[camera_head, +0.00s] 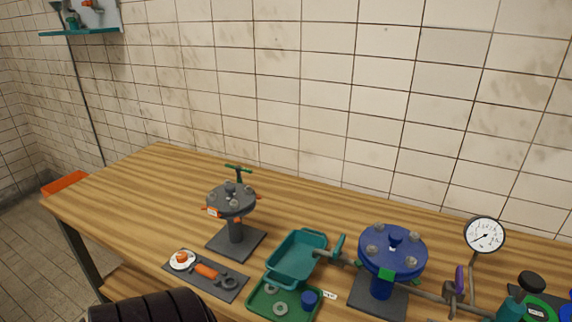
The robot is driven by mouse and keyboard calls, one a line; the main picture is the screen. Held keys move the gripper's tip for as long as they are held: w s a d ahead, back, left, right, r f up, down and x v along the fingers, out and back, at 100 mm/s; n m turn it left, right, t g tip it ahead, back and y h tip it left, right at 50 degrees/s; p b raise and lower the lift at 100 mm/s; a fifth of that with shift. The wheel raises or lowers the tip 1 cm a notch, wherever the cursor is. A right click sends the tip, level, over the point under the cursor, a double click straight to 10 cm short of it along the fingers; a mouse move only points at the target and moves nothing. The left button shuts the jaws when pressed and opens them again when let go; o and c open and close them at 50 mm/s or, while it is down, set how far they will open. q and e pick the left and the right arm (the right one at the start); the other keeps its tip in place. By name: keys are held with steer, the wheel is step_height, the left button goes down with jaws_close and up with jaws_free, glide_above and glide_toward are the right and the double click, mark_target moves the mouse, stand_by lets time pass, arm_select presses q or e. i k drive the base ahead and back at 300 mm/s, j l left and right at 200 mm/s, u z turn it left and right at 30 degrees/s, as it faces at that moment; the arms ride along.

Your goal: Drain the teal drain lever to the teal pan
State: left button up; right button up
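The teal pan (316,239) is a shallow, empty-looking rectangular tray on the wooden bench, right of centre. The teal drain lever (338,246) stands up just to the right of the pan's far end, on a grey pipe stub. The stub comes from the left side of a blue flanged vessel (393,251) with a bolted lid and a green tag. The lever looks raised, and no liquid shows at the pipe end. Neither of my grippers shows in the view.
A green tray (262,300) with washers and a blue cap touches the pan's near side. A grey flanged stand (235,230) and a dark mat (228,293) with orange parts stand left. A pressure gauge (484,235) and purple lever (460,279) are right. The bench's far left is clear.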

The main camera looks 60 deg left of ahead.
mark_target(338, 251)
steer(key=u, duration=1.65)
